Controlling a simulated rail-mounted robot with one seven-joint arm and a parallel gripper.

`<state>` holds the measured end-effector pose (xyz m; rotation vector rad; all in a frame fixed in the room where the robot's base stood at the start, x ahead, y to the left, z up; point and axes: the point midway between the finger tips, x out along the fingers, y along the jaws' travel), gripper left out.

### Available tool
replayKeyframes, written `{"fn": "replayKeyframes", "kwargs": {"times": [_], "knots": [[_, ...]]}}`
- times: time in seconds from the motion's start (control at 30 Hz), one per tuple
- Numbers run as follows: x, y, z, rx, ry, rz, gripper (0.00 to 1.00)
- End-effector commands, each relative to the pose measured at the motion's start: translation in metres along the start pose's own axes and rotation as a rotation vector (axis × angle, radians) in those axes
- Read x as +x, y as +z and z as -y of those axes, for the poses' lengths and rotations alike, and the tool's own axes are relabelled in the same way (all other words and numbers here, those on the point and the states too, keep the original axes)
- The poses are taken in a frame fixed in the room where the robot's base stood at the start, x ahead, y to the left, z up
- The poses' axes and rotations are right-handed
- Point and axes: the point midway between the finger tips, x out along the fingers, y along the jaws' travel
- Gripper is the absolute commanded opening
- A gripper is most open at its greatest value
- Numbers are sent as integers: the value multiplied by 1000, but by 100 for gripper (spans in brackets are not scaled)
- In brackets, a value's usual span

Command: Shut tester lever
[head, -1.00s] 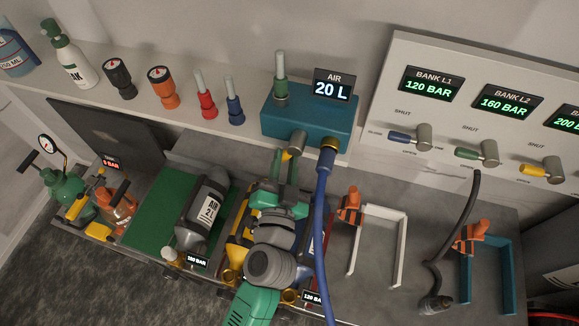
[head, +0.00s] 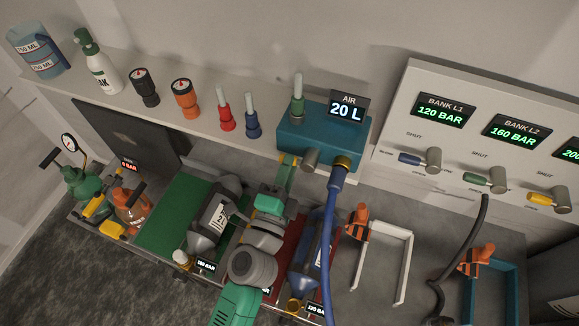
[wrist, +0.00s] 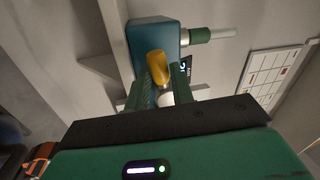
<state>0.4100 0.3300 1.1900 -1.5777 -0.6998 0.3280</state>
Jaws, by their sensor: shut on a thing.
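The tester is a teal box (head: 318,138) on the shelf, with an AIR display (head: 346,107) reading 20 L. My gripper (head: 287,165) is at the box's lower left front. In the wrist view my gripper (wrist: 162,80) has its green fingers on either side of the lever, shut on it. The fingers hide most of the lever in the head view.
A blue hose (head: 330,215) hangs from the box just right of my arm. A bank panel (head: 480,130) is at right. Red and blue fittings stand on the shelf at left.

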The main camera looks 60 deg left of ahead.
Motion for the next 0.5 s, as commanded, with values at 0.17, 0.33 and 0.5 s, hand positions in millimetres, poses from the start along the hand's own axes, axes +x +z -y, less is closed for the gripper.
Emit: {"fn": "replayKeyframes", "kwargs": {"times": [0.17,0.33,0.5], "knots": [[1,-1,6,82,-3,-18,1],[2,-1,7,131,-3,-27,1],[2,-1,8,153,-3,-32,1]]}}
